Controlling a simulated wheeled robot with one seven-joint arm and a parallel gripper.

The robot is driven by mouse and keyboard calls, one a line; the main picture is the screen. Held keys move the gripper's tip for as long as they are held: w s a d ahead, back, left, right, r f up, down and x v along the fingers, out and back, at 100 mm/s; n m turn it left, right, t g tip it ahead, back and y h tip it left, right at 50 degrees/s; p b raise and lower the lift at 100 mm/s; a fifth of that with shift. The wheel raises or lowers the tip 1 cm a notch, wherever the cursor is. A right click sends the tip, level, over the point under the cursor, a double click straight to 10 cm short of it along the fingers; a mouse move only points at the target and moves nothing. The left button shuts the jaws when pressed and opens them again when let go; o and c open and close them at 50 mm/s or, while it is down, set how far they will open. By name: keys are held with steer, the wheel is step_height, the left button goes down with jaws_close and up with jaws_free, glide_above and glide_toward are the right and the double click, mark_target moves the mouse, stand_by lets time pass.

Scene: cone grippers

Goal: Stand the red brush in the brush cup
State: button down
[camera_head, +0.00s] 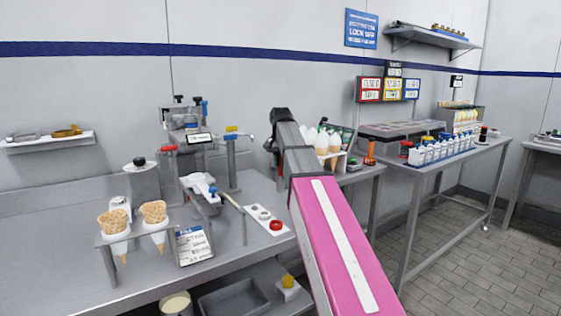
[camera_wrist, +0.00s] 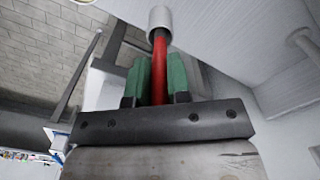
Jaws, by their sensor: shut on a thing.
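The red brush (camera_wrist: 160,48) shows in the wrist view as a red shaft between the green pads of my gripper (camera_wrist: 159,76). My gripper is shut on it. The far end of the shaft meets a pale grey cylinder (camera_wrist: 160,17). I cannot tell whether this cylinder is the brush cup or a part of the brush. The pads and the dark gripper bar hide the near end of the shaft. In the head view my arm hides the brush, and I cannot make out my gripper's fingers or the brush cup for sure.
Left of my arm, a cone holder (camera_head: 108,241) with two cones and a white plate (camera_head: 257,214) with a red disc stand on the steel counter (camera_head: 50,285). Behind my arm stand more cones (camera_head: 328,143) and an orange-red upright thing (camera_head: 370,153).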

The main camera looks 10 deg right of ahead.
steer(key=c, duration=1)
jaws_free()
step_height(320, 180, up, 11)
steer(key=shift+f, duration=0.1)
